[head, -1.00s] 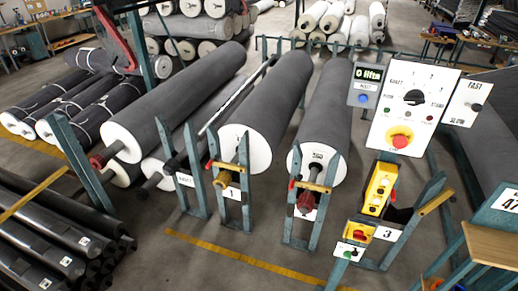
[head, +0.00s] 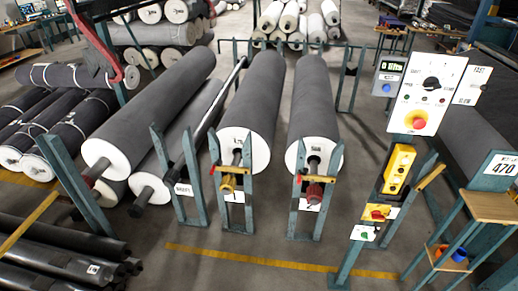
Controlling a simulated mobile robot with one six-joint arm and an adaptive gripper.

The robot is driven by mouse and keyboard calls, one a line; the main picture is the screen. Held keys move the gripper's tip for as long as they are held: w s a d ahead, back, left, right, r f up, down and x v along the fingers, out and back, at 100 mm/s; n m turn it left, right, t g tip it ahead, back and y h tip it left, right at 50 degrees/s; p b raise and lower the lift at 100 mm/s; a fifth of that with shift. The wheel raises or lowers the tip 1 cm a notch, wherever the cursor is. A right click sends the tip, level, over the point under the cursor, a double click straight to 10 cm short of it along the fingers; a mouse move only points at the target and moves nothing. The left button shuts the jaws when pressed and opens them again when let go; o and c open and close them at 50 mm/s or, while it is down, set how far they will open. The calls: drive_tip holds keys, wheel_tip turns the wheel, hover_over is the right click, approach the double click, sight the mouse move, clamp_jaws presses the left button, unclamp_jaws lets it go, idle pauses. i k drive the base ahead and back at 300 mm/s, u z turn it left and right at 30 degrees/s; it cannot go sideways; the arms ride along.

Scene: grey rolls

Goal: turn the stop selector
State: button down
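A white control panel (head: 404,118) stands at the right of the head view on a teal post. Its black round selector knob (head: 431,83) sits in the upper middle with small labels around it, too small to read surely. A red mushroom button (head: 417,123) on a yellow base is below the knob. A smaller dark knob (head: 472,87) sits on a side plate marked FAST and SLOW. I cannot tell by its label which knob is the stop selector. My gripper is not in view.
A "0 lifts" display (head: 391,66) is left of the panel. A yellow button box (head: 399,169) and a small red-handled switch (head: 377,213) are below. Large grey rolls (head: 250,100) lie in teal stands at centre. A wooden shelf (head: 490,207) is at right.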

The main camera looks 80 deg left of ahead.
sight(432, 83)
drive_tip(key=k, duration=0.7)
drive_tip(key=u, duration=2.35)
drive_tip(key=i, duration=1)
drive_tip(key=u, duration=0.05)
